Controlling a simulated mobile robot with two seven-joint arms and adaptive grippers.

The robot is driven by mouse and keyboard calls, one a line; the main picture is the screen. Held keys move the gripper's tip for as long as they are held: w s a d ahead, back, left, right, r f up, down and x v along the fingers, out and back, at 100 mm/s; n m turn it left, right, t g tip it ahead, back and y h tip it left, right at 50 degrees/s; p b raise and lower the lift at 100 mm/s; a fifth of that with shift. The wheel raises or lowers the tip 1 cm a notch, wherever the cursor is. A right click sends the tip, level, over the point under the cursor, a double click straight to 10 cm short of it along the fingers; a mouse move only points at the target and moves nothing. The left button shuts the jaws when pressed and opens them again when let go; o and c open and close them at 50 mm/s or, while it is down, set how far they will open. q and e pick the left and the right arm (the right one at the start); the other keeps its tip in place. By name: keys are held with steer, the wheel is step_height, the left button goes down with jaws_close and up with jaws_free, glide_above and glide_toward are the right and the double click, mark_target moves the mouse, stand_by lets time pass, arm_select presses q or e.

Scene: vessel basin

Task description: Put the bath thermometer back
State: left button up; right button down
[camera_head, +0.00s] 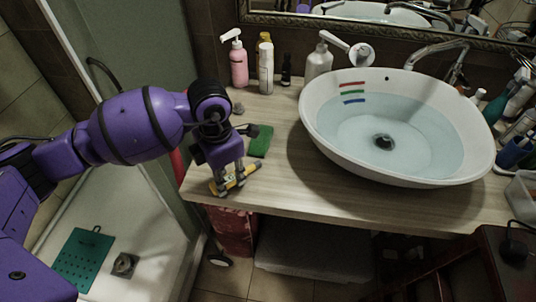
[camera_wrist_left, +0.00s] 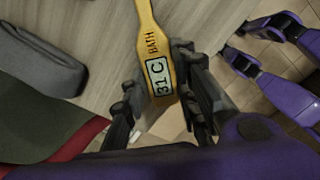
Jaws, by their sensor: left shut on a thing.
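The yellow bath thermometer (camera_head: 236,180) is in my left gripper (camera_head: 230,184), at the front left of the wooden counter. In the left wrist view the thermometer (camera_wrist_left: 161,62) shows the word BATH and a display reading 31 C. The left gripper's fingers (camera_wrist_left: 158,100) are shut on it, one on each side. I cannot tell whether the thermometer touches the counter. My right gripper is not in the head view; purple arm parts show at the right of the left wrist view.
A white basin (camera_head: 320,128) with water and red, green and blue marks stands on the counter (camera_head: 285,190). A green sponge (camera_head: 261,141) lies behind the gripper. The front middle is bare.

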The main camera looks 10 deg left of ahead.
mark_target(227, 180)
arm_select(q)
steer(key=o, duration=1.2)
steer(key=shift+f, duration=0.2)
steer(key=shift+c, duration=0.2)
step_height(227, 180, up, 12)
steer(key=shift+r, duration=0.2)
